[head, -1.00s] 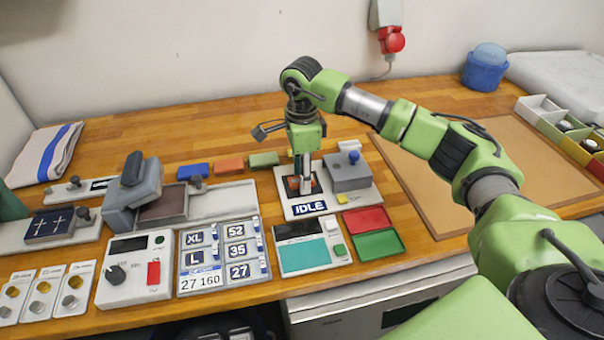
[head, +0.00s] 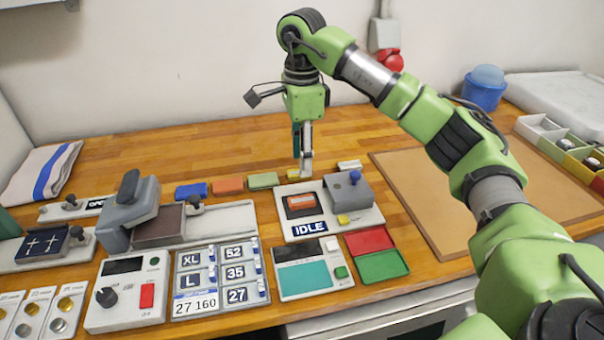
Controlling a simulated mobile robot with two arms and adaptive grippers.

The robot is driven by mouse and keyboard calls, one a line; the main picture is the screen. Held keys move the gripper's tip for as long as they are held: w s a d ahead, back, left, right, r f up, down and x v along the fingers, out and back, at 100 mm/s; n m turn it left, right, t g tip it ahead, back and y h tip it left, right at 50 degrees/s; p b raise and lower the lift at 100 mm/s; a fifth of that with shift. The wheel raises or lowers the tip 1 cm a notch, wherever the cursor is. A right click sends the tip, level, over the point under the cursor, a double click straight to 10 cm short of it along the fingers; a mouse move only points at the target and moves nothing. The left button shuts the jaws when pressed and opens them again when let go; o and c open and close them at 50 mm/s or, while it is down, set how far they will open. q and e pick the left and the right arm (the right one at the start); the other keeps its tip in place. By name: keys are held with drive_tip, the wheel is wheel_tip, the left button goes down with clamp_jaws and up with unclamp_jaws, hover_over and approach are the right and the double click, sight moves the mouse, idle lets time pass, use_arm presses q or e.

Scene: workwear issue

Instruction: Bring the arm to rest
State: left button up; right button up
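My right arm (head: 455,140) is green with grey and black joints and reaches in from the right. Its gripper (head: 305,172) points down above the back part of the white station marked IDLE (head: 309,228). The fingers are seen nearly edge-on, so their opening cannot be told. Nothing can be seen hanging from them. An orange piece (head: 301,202) lies in the dark square recess of the station, below and in front of the fingertips. A grey block with a blue knob (head: 348,192) stands beside it. My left gripper is not in view.
Blue, orange and green blocks (head: 229,185) lie behind the station. A grey press (head: 130,212) and a size panel (head: 220,281) are on the left. Red and green trays (head: 383,266) sit in front. A brown board (head: 470,190) and a blue tub (head: 483,90) are on the right.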

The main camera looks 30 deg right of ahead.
drive_tip(key=shift+r, duration=0.4)
